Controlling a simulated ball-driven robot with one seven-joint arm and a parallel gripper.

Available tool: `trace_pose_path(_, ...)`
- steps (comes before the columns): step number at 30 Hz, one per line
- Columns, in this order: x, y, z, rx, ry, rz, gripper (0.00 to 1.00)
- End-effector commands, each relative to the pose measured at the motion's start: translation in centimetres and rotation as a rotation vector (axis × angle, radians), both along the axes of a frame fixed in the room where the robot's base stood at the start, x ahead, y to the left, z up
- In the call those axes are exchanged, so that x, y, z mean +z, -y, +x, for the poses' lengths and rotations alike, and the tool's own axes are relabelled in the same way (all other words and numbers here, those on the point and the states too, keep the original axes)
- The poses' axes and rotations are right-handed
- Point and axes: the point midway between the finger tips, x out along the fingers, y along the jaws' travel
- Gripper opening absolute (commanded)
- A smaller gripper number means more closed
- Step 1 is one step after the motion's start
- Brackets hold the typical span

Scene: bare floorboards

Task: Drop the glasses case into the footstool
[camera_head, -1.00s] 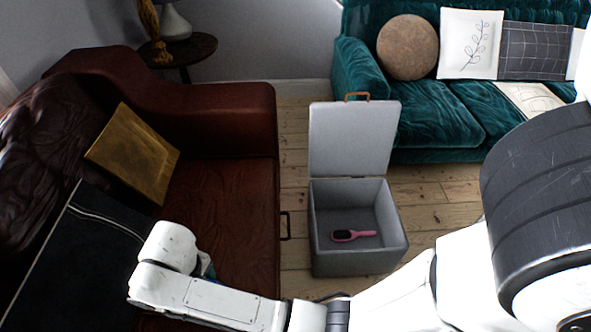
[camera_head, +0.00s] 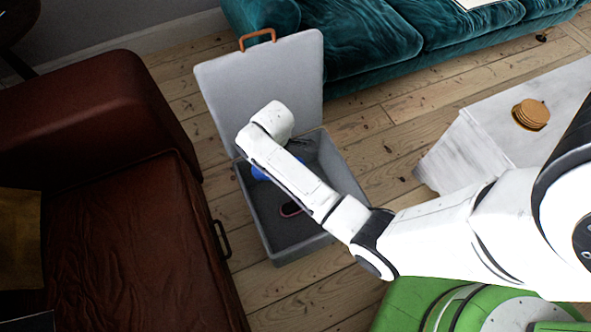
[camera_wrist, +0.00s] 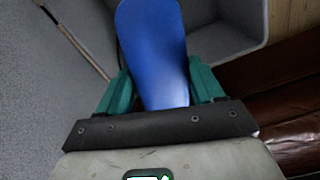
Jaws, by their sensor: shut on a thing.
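The blue glasses case (camera_wrist: 152,50) is held between the teal fingers of my gripper (camera_wrist: 158,78) in the wrist view, jutting forward from them. In the head view a bit of the blue case (camera_head: 261,173) shows beside my wrist, over the open footstool. The footstool (camera_head: 354,184) is a grey box with its lid (camera_head: 268,80) raised at the back. My gripper is over the box opening; my arm hides much of it in the head view. I cannot tell how far the case is above the bottom.
A red-brown leather sofa (camera_head: 120,230) stands at left and a teal sofa (camera_head: 370,40) behind. A pale table (camera_head: 500,130) with round coasters (camera_head: 531,113) stands at right. Floorboards (camera_head: 385,150) lie between.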

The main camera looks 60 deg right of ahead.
Motion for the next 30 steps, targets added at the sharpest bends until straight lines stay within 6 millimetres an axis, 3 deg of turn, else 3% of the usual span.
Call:
trace_pose_path(1,-2.6,1.3,-0.8,0.048,-0.001,0.0,0.35)
trace_pose_path(6,-6.3,4.0,-2.7,0.218,-0.001,0.0,0.35)
trace_pose_path(13,-8.0,5.3,-3.7,0.311,0.002,-0.001,0.35)
trace_pose_path(20,-9.4,5.3,-3.7,0.315,0.002,-0.001,0.35)
trace_pose_path(30,-13.0,5.2,-3.7,0.315,0.002,-0.001,0.35)
